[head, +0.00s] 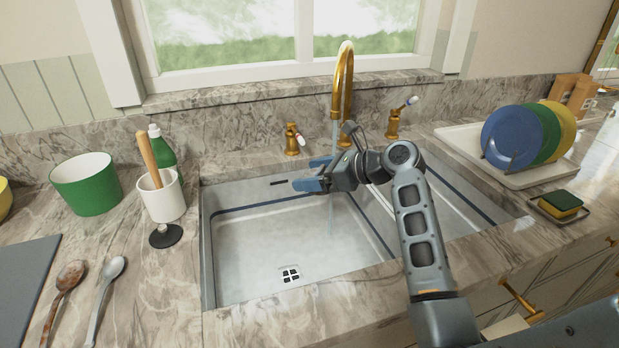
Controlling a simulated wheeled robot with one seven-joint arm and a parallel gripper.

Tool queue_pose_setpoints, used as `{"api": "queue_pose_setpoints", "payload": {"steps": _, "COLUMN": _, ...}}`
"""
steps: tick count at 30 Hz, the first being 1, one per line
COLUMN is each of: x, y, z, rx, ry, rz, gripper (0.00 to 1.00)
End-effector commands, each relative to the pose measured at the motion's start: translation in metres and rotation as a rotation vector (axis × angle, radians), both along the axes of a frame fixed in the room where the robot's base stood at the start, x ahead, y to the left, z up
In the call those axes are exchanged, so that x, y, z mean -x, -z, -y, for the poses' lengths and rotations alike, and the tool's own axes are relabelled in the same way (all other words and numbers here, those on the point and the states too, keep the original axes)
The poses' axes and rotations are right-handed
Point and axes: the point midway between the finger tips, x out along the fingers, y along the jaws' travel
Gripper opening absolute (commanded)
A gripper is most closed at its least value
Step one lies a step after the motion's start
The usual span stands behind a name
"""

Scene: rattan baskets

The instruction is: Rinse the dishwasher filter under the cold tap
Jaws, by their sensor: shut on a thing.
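My gripper (314,174) is over the sink, under the gold faucet (344,80), with its blue fingers pointing left. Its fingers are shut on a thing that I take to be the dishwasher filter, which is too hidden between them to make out. A thin stream of water (334,136) falls from the spout to the gripper and shows again below it, running into the left basin (265,245). The blue-tipped tap handle (393,124) is right of the faucet, its lever pointing up and right. The red-tipped tap handle (291,139) is on the left.
Left of the sink stand a white crock (164,199), a green bottle (162,150) and a green pot (87,186); a black disc (166,237) lies at the rim. On the right are a plate rack with plates (511,138) and a sponge (560,203). The left basin is clear.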

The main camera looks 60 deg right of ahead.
Motion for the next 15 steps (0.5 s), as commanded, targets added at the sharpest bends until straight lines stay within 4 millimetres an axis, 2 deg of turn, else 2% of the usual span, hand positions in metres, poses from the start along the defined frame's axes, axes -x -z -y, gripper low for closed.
{"api": "queue_pose_setpoints", "payload": {"steps": 15, "x": -0.013, "y": 0.013, "z": 0.044, "rx": 0.001, "ry": 0.001, "rz": 0.001, "gripper": 0.53}}
